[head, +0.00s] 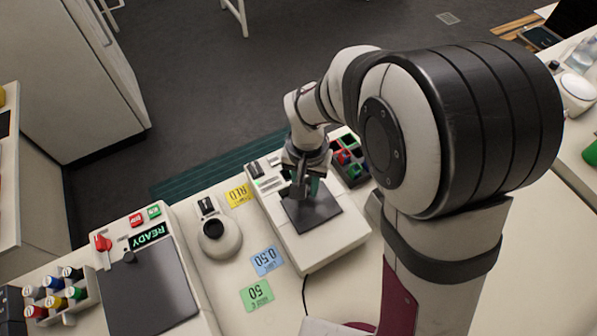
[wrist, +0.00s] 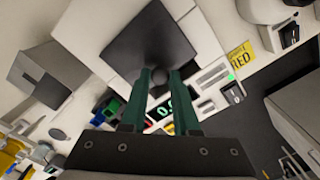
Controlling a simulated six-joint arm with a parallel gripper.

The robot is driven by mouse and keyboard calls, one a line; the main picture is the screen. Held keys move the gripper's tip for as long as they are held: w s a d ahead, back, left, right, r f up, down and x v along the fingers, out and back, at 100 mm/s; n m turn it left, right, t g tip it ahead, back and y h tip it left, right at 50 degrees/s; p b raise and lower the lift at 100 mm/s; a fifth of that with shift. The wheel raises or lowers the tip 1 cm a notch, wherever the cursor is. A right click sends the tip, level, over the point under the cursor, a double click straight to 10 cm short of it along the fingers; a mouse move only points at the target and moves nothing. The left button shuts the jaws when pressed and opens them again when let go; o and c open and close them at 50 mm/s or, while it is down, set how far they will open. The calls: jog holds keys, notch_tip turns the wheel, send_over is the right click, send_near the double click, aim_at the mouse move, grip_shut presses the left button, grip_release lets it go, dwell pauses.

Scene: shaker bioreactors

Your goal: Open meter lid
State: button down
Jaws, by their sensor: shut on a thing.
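The meter (head: 325,245) is a white box on the bench, in the middle of the head view, with a dark square lid (head: 315,212) on its top. The lid also shows in the wrist view (wrist: 150,42), with a small round dark knob (wrist: 158,76) near its edge. My gripper (head: 300,190) is over the lid's far edge. In the wrist view its green fingers (wrist: 160,77) are shut on the knob, one on each side. The lid looks flat on the meter; a small lift cannot be told. A lit display (wrist: 165,108) is partly hidden behind the fingers.
A rack of coloured blocks (head: 350,158) stands close right of the meter. A round white device (head: 218,238) and coloured cards (head: 266,260) lie to its left. A larger unit reading READY (head: 150,236) stands further left. The air above the meter looks clear.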

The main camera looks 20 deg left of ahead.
aim_at(315, 212)
jog(key=s+d, duration=0.3)
jog(key=c, duration=0.7)
grip_release()
jog(key=shift+o, duration=0.2)
notch_tip(315, 212, up, 16)
jog(key=shift+f, duration=0.1)
